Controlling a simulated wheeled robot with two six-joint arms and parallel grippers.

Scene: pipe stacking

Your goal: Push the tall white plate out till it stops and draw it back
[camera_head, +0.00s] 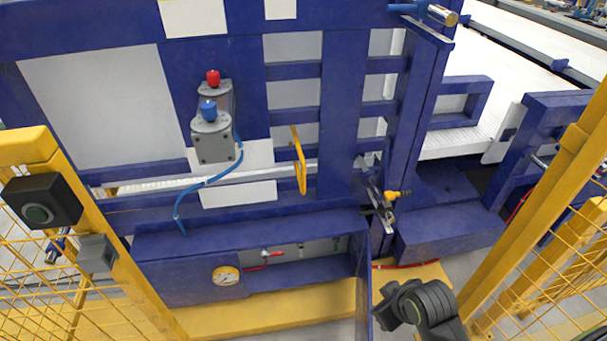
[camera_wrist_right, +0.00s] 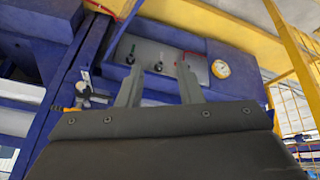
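In the head view several white plates show in and behind the blue machine frame: a large one (camera_head: 100,105) at the left, and a narrow upright one (camera_head: 503,132) at the right. I cannot tell for certain which is the tall white plate. My right arm (camera_head: 425,305) comes in at the bottom right, in front of the machine and apart from these plates; its fingers cannot be made out there. In the right wrist view my right gripper (camera_wrist_right: 160,78) has its two fingers apart with nothing between them. My left gripper is not in view.
A blue frame (camera_head: 345,110) carries a yellow handle (camera_head: 300,160) and red and blue buttons (camera_head: 211,92). A low blue box holds a gauge (camera_head: 225,275) and small valves. Yellow mesh fences (camera_head: 540,215) stand on both sides.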

